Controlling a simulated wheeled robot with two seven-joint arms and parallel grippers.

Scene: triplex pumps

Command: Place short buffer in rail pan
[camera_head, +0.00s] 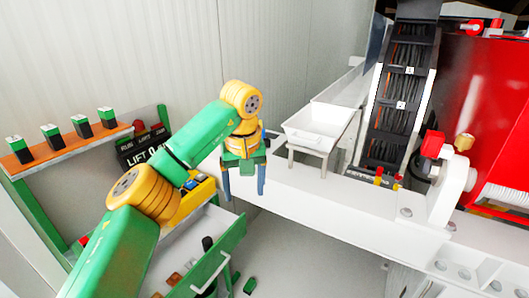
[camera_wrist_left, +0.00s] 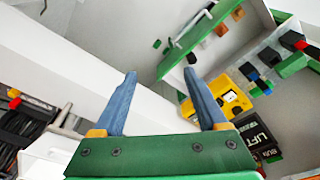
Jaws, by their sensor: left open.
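The rail pan, a white open tray on legs (camera_head: 318,128), stands on the white rail right of my left gripper (camera_head: 243,193) in the head view. That gripper points down near the rail's left end, apart from the pan. Its blue fingers are spread, and the left wrist view (camera_wrist_left: 160,74) shows nothing between them. I cannot tell which piece is the short buffer. A dark green block (camera_head: 250,286) lies on the floor, and a black cylinder (camera_head: 207,243) stands in the open green drawer (camera_head: 234,236). My right gripper is not in view.
A green shelf with an orange board (camera_head: 68,148) holds several black blocks with green and white tops. A black LIFT sign (camera_head: 142,148) and a yellow case (camera_head: 192,201) are beside it. A dark cable chain (camera_head: 402,95) and red machine (camera_head: 495,105) stand right of the pan.

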